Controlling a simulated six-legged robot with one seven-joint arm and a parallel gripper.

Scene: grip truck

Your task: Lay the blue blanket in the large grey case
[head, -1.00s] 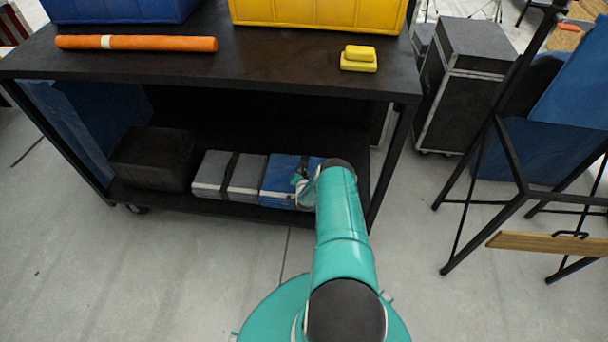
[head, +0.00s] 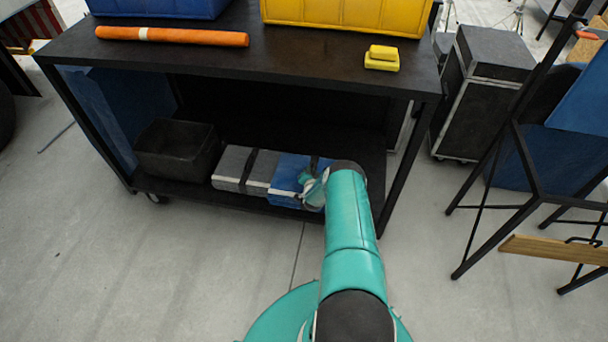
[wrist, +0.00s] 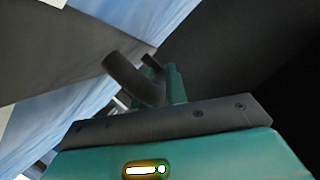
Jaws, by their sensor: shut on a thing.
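The blue blanket (head: 286,172) is a folded, strapped bundle with pale lower layers, on the cart's lower shelf beside a grey bundle. My gripper (head: 307,188) is at its right front part, and my arm hides part of it. In the wrist view, the blue blanket (wrist: 40,125) fills the left side, crossed by a wide dark strap (wrist: 50,60). My gripper's fingers (wrist: 138,72) are shut on the blanket bundle; the exact grip spot is unclear. A large dark grey case (head: 485,95) with pale edges stands on the floor behind the cart's right end.
The black cart (head: 250,60) has a top close above the shelf and a post (head: 408,150) right of my arm. A grey bundle (head: 245,168) and black bin (head: 177,150) stand left on the shelf. A black-framed stand (head: 525,170) is at right. Front floor is clear.

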